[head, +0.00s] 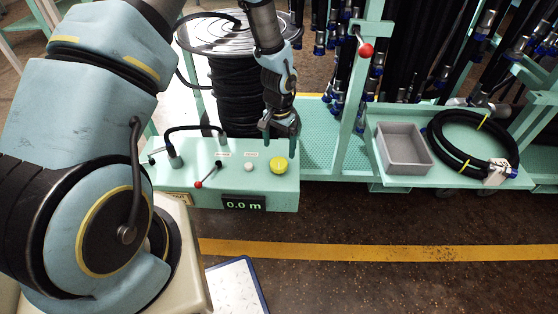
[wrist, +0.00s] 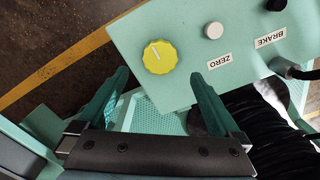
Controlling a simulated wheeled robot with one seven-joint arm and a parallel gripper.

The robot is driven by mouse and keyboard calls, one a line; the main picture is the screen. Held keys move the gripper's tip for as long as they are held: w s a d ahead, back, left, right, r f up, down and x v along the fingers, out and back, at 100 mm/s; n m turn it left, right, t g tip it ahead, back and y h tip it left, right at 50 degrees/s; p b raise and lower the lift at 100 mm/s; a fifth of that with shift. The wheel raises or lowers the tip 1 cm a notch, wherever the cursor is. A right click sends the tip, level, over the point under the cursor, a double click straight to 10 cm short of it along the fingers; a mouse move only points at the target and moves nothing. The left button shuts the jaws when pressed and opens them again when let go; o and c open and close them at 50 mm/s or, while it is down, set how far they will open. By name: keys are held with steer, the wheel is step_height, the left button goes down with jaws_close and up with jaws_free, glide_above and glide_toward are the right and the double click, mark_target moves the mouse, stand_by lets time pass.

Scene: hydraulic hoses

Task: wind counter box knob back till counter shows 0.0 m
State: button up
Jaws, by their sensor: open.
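The counter box (head: 180,185) is a mint-green box with a display (head: 243,203) on its front that reads 0.0 m. Its yellow knob (head: 278,165) sits at the right of the top face, and it also shows in the wrist view (wrist: 159,57) with a white pointer line. My gripper (head: 281,130) is above the box's back right part, behind the knob. In the wrist view my gripper (wrist: 160,80) is open, its two fingers apart with nothing between them. The knob lies beyond the fingertips, and neither finger touches it.
A white button (wrist: 213,30) labelled ZERO sits beside the knob. A black hose reel (head: 240,90) stands behind. A grey bin (head: 403,147) and a coiled hose (head: 470,145) lie on the right shelf.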

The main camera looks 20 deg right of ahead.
mark_target(279, 162)
step_height(279, 162, down, 7)
steer(key=shift+r, duration=0.1)
stand_by(0.3)
steer(key=c, duration=1.3)
